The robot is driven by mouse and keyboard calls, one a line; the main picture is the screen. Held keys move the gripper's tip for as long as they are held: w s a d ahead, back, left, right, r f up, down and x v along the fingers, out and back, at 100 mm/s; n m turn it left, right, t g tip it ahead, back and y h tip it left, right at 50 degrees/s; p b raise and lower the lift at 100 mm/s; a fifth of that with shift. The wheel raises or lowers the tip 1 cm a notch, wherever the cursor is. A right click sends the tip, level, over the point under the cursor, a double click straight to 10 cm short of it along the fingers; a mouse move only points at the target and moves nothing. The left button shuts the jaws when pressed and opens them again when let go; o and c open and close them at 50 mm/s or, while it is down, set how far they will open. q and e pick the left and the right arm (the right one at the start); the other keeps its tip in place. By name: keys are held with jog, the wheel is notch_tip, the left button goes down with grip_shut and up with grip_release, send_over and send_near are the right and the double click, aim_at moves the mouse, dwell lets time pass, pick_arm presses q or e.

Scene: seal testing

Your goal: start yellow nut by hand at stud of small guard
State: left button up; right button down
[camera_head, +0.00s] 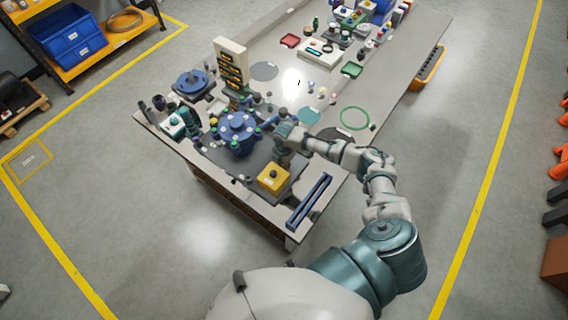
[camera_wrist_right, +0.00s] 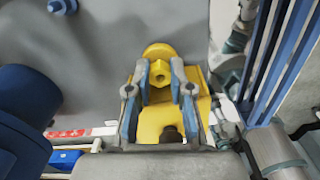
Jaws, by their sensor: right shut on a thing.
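My right gripper (camera_head: 284,148) is above the grey plate on the bench, just behind the yellow box-shaped guard (camera_head: 273,179). In the right wrist view its two blue-padded fingers (camera_wrist_right: 161,76) are shut on a small yellow nut (camera_wrist_right: 160,70). Yellow surfaces lie behind and below the nut, so its outline is hard to separate from them. The yellow guard (camera_wrist_right: 152,122) shows between the fingers, with a dark round stud-like part (camera_wrist_right: 170,134) on it. I cannot tell whether the nut touches a stud. My left gripper is not in view.
A blue flanged housing (camera_head: 238,128) stands left of the gripper on the grey plate. A blue slotted rail (camera_head: 310,200) lies at the bench's near right edge. A label-holding rack (camera_head: 231,62) stands behind. A green ring (camera_head: 355,119) lies right on clearer bench.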

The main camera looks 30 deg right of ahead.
jog(key=shift+r+m+p, duration=0.1)
jog(key=shift+m+p, duration=0.85)
jog(key=shift+m, duration=0.25)
jog(key=shift+w, duration=0.1)
jog(key=shift+m+p, duration=0.9)
jog(key=shift+m, duration=0.2)
jog(key=shift+m+p, duration=0.6)
jog(key=shift+m, duration=0.4)
